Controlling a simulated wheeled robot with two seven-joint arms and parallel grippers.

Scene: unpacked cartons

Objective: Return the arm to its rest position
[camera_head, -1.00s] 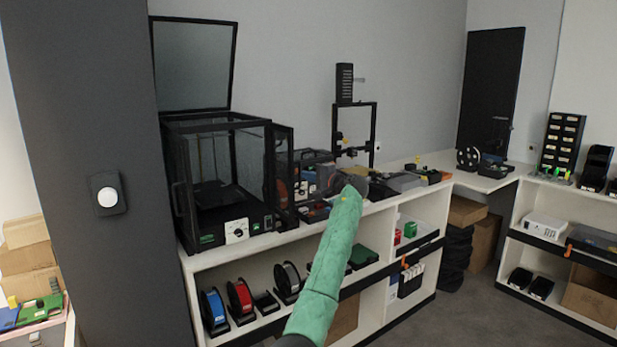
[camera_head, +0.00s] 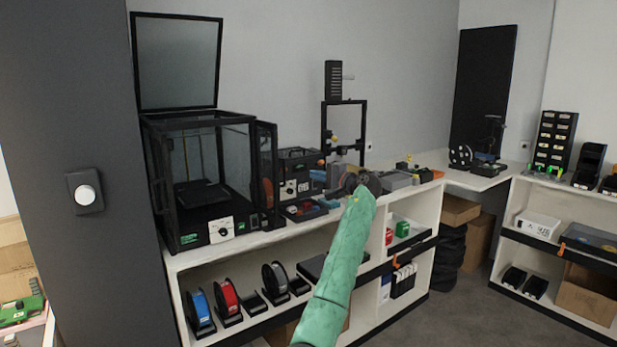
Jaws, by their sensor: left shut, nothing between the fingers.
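My left arm in its green sleeve (camera_head: 340,262) rises from the bottom middle of the head view. It extends toward the shelf unit and its worktop. My left gripper (camera_head: 345,186) is at the far end of the sleeve, a small dark shape seen in front of the items on the worktop. It is shut, and I see nothing held in it. Its fingertips are small and partly blend with the clutter behind. I cannot tell how far it is from those items. My right gripper is not in view.
A black enclosed printer (camera_head: 205,182) with its lid raised stands left on the white shelf unit (camera_head: 172,262). An open-frame printer (camera_head: 343,125) stands further right. Spools (camera_head: 228,298) sit on the shelf below. A dark pillar (camera_head: 75,130) is at left. Grey floor (camera_head: 455,315) is clear at right.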

